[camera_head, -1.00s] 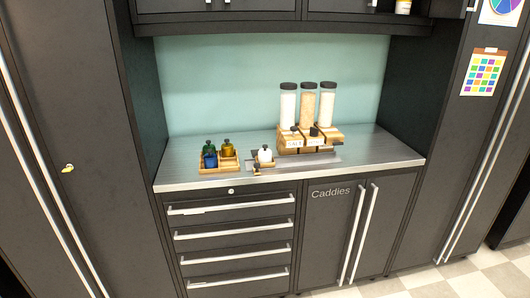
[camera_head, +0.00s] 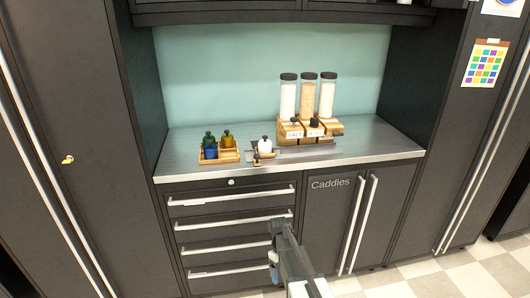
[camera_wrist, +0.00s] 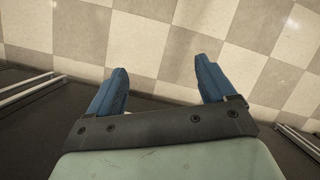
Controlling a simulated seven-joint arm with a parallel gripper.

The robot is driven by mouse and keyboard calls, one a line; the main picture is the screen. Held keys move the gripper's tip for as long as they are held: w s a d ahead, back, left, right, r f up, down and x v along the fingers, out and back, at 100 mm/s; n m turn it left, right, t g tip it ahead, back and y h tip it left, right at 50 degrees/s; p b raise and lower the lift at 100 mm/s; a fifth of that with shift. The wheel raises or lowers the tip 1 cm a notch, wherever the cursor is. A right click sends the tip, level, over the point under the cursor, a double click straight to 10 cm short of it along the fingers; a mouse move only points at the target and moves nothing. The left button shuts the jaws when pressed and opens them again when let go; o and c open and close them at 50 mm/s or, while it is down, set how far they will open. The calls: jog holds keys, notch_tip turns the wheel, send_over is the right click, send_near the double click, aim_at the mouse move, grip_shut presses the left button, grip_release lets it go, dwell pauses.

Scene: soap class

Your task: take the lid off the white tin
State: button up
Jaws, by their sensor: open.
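The white tin (camera_head: 265,147) looks like a small white container with a dark top, standing on the counter left of the wooden dispensers. It is too small to tell the lid from the body for sure. My gripper (camera_head: 272,262) is low in front of the drawers, well below the counter and apart from the tin. In the wrist view its two blue fingers (camera_wrist: 160,90) are spread wide with nothing between them, over the checkered floor.
A wooden tray (camera_head: 228,157) with small green, blue and amber bottles stands left of the tin. Wooden dispensers (camera_head: 300,132) with tall clear cylinders stand to the right. The metal counter (camera_head: 375,145) is clear at the right. Drawers (camera_head: 230,205) are below.

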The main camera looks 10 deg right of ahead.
jog(key=w+r+n+t+y, duration=0.1)
jog(key=w+r+n, duration=0.3)
jog(key=w+r, duration=1.1)
jog(key=w+r+n+t, duration=0.25)
jog(key=w+r, duration=0.65)
jog(key=r, duration=1.3)
jog(key=w+r+n+y, duration=0.1)
jog(key=w+r+n, duration=0.3)
jog(key=w+r, duration=1.1)
send_over(265, 140)
jog(key=w, duration=0.1)
jog(key=f, duration=0.3)
jog(key=d+f, duration=0.1)
jog(key=f, duration=0.1)
jog(key=shift+f, duration=0.1)
jog(key=shift+s+a+f, duration=0.15)
jog(key=shift+a+f, duration=0.05)
jog(key=shift+f, duration=1.1)
jog(key=shift+s+a+f, duration=0.1)
jog(key=shift+a+f, duration=0.05)
jog(key=shift+f, duration=1.1)
jog(key=c, duration=1.1)
jog(key=shift+r, duration=0.15)
